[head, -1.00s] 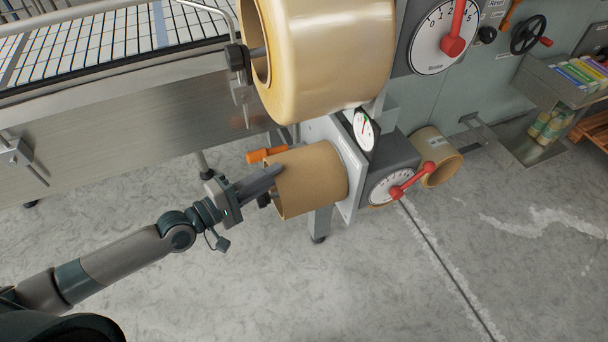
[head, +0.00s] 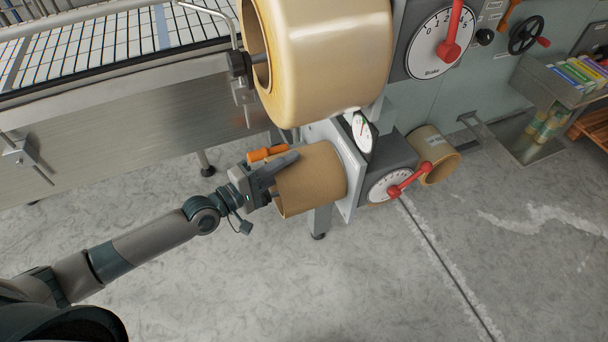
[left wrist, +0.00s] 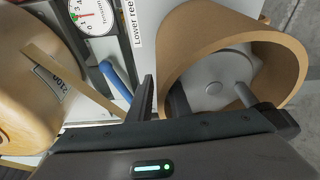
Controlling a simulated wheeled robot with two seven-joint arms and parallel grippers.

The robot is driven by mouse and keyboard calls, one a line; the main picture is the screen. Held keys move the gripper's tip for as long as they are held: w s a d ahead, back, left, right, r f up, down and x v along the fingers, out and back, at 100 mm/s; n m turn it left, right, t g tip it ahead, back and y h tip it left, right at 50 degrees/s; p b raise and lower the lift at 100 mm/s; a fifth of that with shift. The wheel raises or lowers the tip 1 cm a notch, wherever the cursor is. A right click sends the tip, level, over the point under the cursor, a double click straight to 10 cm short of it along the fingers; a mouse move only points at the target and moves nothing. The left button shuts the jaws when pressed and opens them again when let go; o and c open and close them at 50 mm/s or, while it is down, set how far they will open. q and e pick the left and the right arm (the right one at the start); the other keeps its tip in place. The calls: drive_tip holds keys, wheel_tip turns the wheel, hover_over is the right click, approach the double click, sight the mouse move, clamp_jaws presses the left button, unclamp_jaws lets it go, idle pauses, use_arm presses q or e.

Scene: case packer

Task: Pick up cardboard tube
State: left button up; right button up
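The tan cardboard tube (head: 312,180) sits on the lower reel of the machine, its open end facing my left gripper. In the left wrist view the tube's rim (left wrist: 178,62) surrounds a grey hub (left wrist: 215,78). My left gripper (head: 283,175) is at the open end, with its fingers spread. One finger lies along the tube's outside; the other shows in front of the hollow, near the rim, and I cannot tell how deep it is or whether either touches. My right gripper is not in view.
A big tan roll (head: 330,60) hangs just above the tube. Nearby are an orange handle (head: 266,153), a gauge (head: 362,131) and a dial with a red lever (head: 396,187). Another tan tube (head: 436,160) is to the right. The floor (head: 400,280) in front is clear.

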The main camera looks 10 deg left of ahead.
use_arm(q)
drive_tip(key=shift+w+d, duration=0.35)
drive_tip(key=shift+w, duration=0.05)
clamp_jaws()
drive_tip(key=shift+s+f, duration=0.15)
drive_tip(key=shift+f, duration=0.05)
idle(1.2)
